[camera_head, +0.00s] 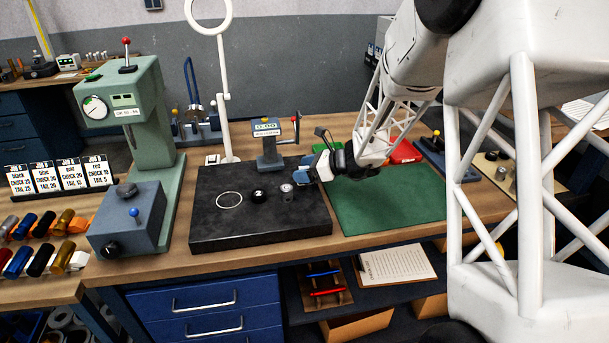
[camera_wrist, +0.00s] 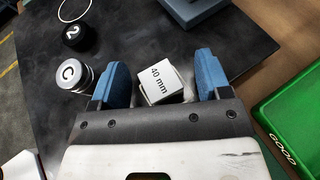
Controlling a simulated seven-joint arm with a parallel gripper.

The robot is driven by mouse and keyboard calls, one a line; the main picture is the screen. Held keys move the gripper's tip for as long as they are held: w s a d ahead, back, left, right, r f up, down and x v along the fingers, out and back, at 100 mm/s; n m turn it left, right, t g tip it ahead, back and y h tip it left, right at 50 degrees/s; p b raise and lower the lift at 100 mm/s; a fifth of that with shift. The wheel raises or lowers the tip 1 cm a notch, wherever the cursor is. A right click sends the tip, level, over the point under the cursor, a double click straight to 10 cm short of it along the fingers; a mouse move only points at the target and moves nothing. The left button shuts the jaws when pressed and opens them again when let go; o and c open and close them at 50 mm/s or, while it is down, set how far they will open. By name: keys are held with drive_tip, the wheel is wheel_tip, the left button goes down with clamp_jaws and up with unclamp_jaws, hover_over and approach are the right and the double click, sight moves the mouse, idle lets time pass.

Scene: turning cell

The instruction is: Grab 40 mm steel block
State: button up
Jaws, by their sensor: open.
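The 40 mm block (camera_wrist: 160,82) is a small white-topped block with "40 mm" printed on it. In the wrist view it sits on the dark surface plate between my gripper's two blue fingertips (camera_wrist: 162,80), a little turned. The fingers are open, with a gap on each side of the block. In the head view my gripper (camera_head: 318,172) is over the right part of the black plate (camera_head: 240,230); the block is not clearly seen there, hidden by the gripper.
A steel cylinder marked C (camera_wrist: 74,76) stands close to the left finger. A black piece marked 2 (camera_wrist: 77,36) and a white ring (camera_head: 229,200) lie farther left. A blue-grey gauge stand (camera_head: 268,150) stands behind. A green box (camera_wrist: 292,120) is at right. The green mat (camera_head: 390,210) is mostly clear.

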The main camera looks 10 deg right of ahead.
idle(0.3)
drive_tip(key=c, duration=1.1)
drive_tip(key=shift+r, duration=0.1)
drive_tip(key=shift+c, duration=0.2)
drive_tip(key=shift+r, duration=0.8)
drive_tip(key=shift+s+r, duration=0.15)
drive_tip(key=shift+r, duration=0.8)
drive_tip(key=s, duration=0.5)
drive_tip(key=s+r, duration=0.1)
drive_tip(key=s, duration=0.9)
drive_tip(key=shift+s+d+r, duration=0.15)
drive_tip(key=shift+s+d, duration=0.05)
drive_tip(key=shift+s, duration=0.15)
